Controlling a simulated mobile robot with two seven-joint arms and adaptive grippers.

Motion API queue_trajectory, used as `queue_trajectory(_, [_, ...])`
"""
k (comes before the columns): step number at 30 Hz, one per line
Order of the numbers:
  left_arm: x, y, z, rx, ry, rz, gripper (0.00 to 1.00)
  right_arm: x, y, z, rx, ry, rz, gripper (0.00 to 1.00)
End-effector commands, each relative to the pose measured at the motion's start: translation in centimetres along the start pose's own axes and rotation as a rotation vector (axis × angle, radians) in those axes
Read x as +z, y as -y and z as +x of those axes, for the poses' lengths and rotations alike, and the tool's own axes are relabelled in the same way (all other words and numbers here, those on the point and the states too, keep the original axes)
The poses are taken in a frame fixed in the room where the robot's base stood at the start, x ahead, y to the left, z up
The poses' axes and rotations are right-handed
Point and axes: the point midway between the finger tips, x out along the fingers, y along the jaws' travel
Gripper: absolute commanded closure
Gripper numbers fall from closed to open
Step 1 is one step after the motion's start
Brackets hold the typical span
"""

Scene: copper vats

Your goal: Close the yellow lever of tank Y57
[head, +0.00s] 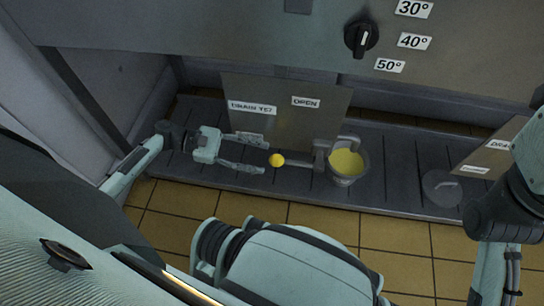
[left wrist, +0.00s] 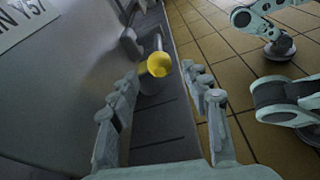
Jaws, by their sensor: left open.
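The yellow lever is a round yellow knob (head: 277,160) on a grey bar that points left from the drain valve (head: 321,155). A plate (head: 287,120) behind it reads "DRAIN Y57" and "OPEN". My left gripper (head: 263,155) is open, just left of the knob, its two fingers pointing at it. In the left wrist view the yellow knob (left wrist: 159,64) shows ahead between the two fingers, apart from both. My right gripper does not show; part of my right arm is at the right edge of the head view.
A grey bucket (head: 344,181) with yellow content stands right of the valve. A dark ledge (head: 395,160) runs below the steel vat front. A black dial (head: 361,38) with degree labels is above. Another label plate (head: 490,150) is at right. The tiled floor (head: 165,202) lies in front.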

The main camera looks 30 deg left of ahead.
Motion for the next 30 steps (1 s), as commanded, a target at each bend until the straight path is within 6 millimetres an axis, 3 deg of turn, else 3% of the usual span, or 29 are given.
queue_trajectory(3, [-0.1,0.1,-2.7,-0.001,-0.003,-0.002,0.52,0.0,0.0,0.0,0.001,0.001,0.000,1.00])
queue_trajectory(10, [-0.1,0.0,-5.9,0.001,-0.001,-0.001,0.52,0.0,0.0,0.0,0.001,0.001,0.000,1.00])
queue_trajectory(30, [0.0,0.0,-6.5,0.000,0.001,-0.001,0.52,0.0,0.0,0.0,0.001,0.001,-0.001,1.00])
